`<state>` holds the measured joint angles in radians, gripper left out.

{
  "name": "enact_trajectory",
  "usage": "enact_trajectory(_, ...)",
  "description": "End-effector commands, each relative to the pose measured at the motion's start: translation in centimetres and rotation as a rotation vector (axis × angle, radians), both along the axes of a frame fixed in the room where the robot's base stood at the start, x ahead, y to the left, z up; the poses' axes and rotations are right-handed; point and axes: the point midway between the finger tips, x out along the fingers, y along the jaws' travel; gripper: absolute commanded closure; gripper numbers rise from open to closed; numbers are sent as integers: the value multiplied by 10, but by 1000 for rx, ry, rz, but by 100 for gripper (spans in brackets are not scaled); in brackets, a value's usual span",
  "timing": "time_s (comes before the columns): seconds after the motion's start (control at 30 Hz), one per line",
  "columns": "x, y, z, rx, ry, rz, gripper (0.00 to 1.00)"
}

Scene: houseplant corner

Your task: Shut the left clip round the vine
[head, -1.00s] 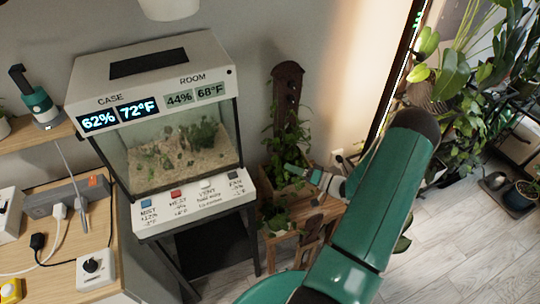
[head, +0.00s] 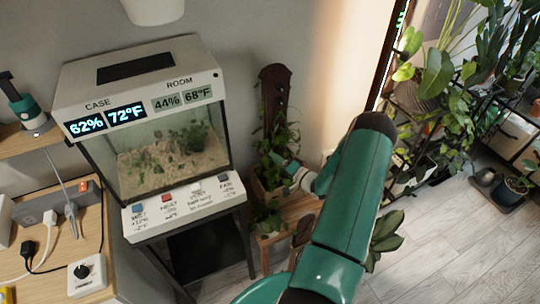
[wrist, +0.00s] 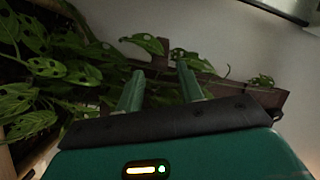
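The vine (head: 285,135) has green leaves and climbs a dark brown upright board (head: 273,85) in the head view. In the wrist view, holed vine leaves (wrist: 47,67) fill the left side, and the board (wrist: 245,92) crosses behind the fingers. My gripper (wrist: 158,75) is open, its two green fingers apart with no object clearly held. A small brown piece (wrist: 162,46) shows just past the fingertips; I cannot tell whether it is a clip. In the head view my gripper (head: 282,160) is at the vine's lower part. I cannot make out the left clip in either view.
A glass terrarium (head: 170,150) on a dark stand is left of the vine. A low wooden stand (head: 290,213) is under the vine. A desk with a power strip (head: 60,205) is at left. Plants (head: 440,110) fill the right; the floor (head: 440,255) is open at lower right.

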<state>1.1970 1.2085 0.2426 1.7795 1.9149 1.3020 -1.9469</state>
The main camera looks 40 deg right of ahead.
Motion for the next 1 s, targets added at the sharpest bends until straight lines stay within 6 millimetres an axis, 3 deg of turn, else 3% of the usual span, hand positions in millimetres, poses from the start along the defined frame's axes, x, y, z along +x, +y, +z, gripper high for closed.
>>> enact_trajectory(0.1,20,3,0,1,0,2,63)
enact_trajectory(0.23,33,5,0,0,0,4,63)
enact_trajectory(0.57,38,5,0,1,0,3,63)
enact_trajectory(0.77,37,5,0,0,0,3,100)
enact_trajectory(1.0,37,4,0,0,0,4,100)
